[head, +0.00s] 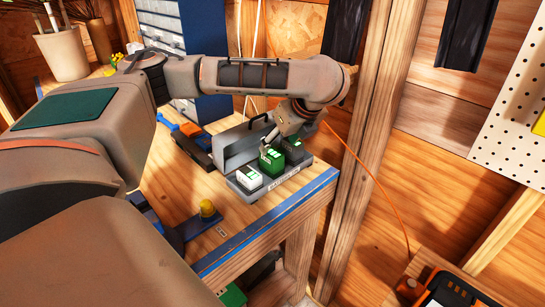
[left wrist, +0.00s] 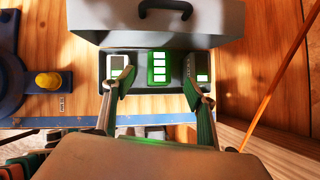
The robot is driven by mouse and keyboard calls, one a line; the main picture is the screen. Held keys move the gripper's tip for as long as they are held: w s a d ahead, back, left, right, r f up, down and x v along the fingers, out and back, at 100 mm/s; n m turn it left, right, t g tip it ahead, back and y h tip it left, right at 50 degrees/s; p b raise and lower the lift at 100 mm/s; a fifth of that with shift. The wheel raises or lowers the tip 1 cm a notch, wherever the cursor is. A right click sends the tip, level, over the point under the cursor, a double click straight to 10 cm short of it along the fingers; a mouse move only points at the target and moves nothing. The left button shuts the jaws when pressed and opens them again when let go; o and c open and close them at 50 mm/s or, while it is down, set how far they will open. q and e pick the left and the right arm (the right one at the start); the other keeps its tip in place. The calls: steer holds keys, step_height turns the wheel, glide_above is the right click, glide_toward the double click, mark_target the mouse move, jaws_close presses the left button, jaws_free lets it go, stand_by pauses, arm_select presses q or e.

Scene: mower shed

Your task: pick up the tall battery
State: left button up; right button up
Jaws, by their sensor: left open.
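The tall battery (head: 272,161) is green with white patches and stands in the middle of a dark dock (head: 283,187); it rises above its neighbours. In the left wrist view the tall battery (left wrist: 159,67) lies between the lines of my two fingers. My left gripper (head: 277,138) is open and empty, pointing down over the dock. In the left wrist view its fingertips (left wrist: 158,86) are spread to either side of the green battery, overlapping the outer batteries in the picture. I cannot tell whether they touch anything. My right gripper is not in view.
A grey toolbox (head: 231,148) with a black handle stands right behind the dock. A yellow knob (head: 207,208) is on the bench at left. The bench has a blue front edge (head: 262,224).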

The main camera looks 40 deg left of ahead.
mark_target(271, 153)
arm_select(q)
steer(key=shift+x, duration=3.8)
steer(key=shift+s+r, duration=0.1)
steer(key=shift+s, duration=0.05)
steer(key=c, duration=1.5)
